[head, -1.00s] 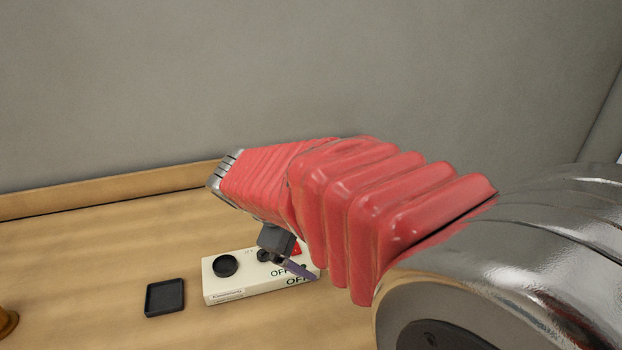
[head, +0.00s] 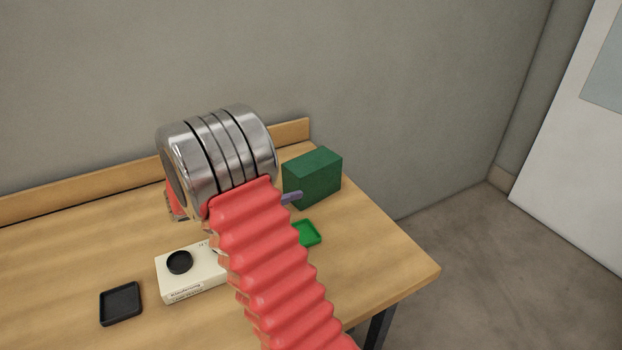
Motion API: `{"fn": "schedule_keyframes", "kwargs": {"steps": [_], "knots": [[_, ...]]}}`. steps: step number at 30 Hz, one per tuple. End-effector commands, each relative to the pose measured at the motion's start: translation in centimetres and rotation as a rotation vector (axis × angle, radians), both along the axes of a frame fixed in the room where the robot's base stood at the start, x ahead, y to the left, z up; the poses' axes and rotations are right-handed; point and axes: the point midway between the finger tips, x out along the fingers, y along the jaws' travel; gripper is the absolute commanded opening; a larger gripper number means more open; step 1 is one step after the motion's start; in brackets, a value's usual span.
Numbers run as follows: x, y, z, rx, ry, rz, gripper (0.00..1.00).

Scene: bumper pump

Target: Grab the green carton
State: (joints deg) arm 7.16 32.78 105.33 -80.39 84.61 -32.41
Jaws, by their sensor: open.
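Only a purplish finger piece of my gripper (head: 291,198) shows, at the left lower side of the carton. It is open. I cannot tell whether the finger touches the carton.
A green tray (head: 308,233) lies in front of the carton, partly hidden by my arm. A cream box with a black knob (head: 190,275) and a black tray (head: 120,304) are to the left. The table's right edge (head: 405,245) is bare, with floor beyond.

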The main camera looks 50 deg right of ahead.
Motion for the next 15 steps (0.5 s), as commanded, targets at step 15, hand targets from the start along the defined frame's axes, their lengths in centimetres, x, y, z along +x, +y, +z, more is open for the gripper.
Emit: {"fn": "schedule_keyframes", "kwargs": {"steps": [15], "knots": [[4.2, -1.9, -2.9, -0.157, 0.195, 0.088, 0.96]]}}
